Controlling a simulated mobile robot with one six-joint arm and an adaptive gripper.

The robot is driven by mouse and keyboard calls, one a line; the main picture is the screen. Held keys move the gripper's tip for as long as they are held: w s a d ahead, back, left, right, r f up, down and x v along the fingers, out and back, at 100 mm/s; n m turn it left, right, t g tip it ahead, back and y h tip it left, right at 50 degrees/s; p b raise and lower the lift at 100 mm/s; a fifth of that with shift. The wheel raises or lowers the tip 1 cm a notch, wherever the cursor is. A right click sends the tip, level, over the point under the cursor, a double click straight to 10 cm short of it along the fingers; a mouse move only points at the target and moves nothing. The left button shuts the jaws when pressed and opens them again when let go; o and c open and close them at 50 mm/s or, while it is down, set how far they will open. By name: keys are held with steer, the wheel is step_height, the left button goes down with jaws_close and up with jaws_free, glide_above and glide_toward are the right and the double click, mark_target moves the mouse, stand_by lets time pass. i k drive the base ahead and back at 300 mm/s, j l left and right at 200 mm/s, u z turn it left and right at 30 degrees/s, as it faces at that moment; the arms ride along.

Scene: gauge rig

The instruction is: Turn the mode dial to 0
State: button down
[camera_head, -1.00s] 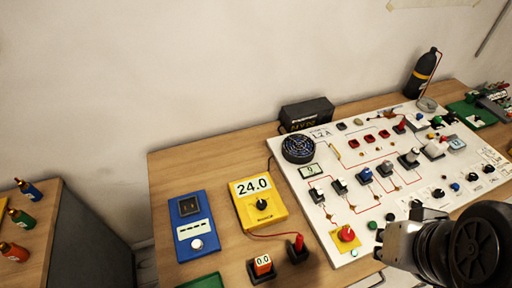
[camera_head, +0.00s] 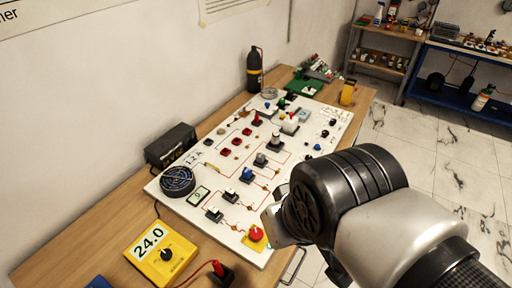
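A yellow meter (camera_head: 182,246) lies on the table at lower left, its display reading 24.0. A black round dial (camera_head: 166,254) sits on its face; its pointer is too small to read. Small black knobs (camera_head: 325,133) also stand at the far right of the white board (camera_head: 225,195). I cannot tell from any label which one is the mode dial. My gripper (camera_head: 300,245) is at the board's front edge, to the right of the yellow meter and apart from it. My own wrist hides most of it, so its opening cannot be told.
A red mushroom button (camera_head: 256,233), several switches and a round black fan or speaker (camera_head: 178,181) are on the board. A black box (camera_head: 171,145) and a dark bottle (camera_head: 254,70) stand behind it. A red plug (camera_head: 217,268) stands right of the meter.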

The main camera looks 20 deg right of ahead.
mark_target(325, 133)
steer(key=i+l, duration=0.15)
steer(key=l, duration=0.25)
steer(key=i+l, duration=0.1)
steer(key=l, duration=0.25)
steer(key=i+l, duration=0.15)
steer(key=l, duration=0.25)
steer(key=i+l, duration=0.1)
steer(key=l, duration=0.25)
steer(key=z, duration=0.05)
